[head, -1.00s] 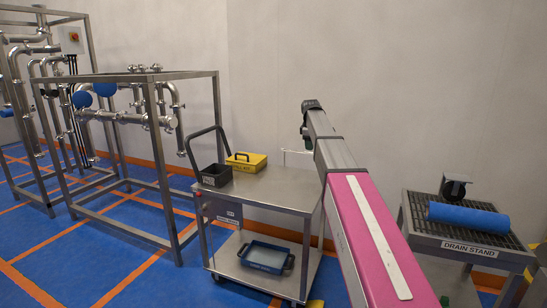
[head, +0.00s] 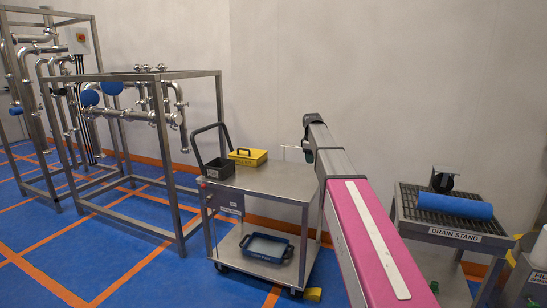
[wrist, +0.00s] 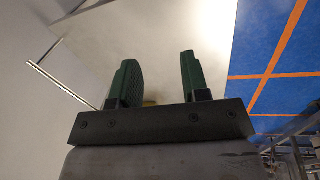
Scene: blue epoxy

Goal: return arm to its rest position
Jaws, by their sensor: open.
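My arm, with a pink and grey link, reaches up and away from the lower right of the head view. In the wrist view my gripper (wrist: 160,82) shows two dark green fingers standing apart with nothing between them. In the head view the gripper end (head: 309,152) is mostly hidden behind the arm, in front of the pale wall. It appears above or beyond the right side of the steel cart (head: 270,187).
The cart carries a black bin (head: 218,170) and a yellow box (head: 248,157), with a blue tray (head: 265,248) on its lower shelf. The drain stand (head: 455,237) at right holds a blue roll (head: 455,206). Pipework frames stand left. Blue floor (head: 140,275) is open at lower left.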

